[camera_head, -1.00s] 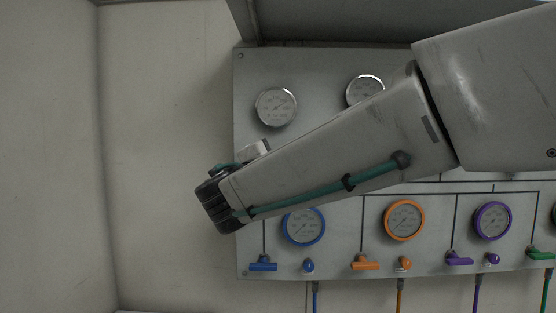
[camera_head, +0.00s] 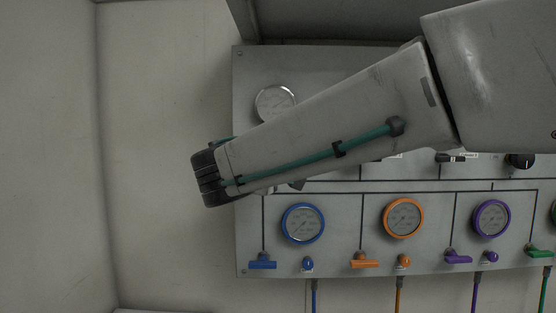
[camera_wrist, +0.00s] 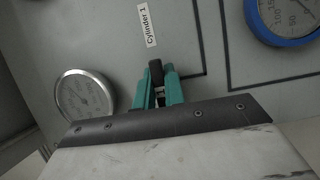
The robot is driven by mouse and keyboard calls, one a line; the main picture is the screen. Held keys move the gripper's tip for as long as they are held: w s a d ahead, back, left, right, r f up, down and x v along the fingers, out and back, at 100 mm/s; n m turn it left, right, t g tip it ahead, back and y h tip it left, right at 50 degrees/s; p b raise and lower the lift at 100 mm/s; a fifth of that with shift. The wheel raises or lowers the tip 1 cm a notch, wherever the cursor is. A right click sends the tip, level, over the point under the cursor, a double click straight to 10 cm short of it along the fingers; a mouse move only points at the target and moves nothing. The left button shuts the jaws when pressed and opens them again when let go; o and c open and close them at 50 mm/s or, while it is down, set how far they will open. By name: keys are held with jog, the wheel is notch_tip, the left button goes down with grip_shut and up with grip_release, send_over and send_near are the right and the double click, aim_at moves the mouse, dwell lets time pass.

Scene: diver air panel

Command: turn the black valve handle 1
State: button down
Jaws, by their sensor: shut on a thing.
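The black valve handle (camera_wrist: 155,70) shows in the wrist view beside the white "Cylinder 1" label (camera_wrist: 148,26). My gripper (camera_wrist: 159,84) has teal fingers, one on each side of the handle, and is shut on it. The handle's black end sticks out past the fingertips, and its base is hidden between them. In the head view, my arm covers the handle and nearly all of my gripper.
The grey panel (camera_head: 335,258) has a silver gauge (camera_wrist: 85,98) and a blue-rimmed gauge (camera_head: 302,223) near the handle. Orange (camera_head: 404,217) and purple (camera_head: 491,219) gauges, with coloured handles below, stand to the right. Bare wall is left of the panel.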

jog(key=c, duration=1.5)
grip_release()
jog(key=shift+a, duration=0.1)
jog(key=v, duration=0.7)
jog(key=shift+s+a, duration=0.15)
jog(key=shift+s, duration=0.2)
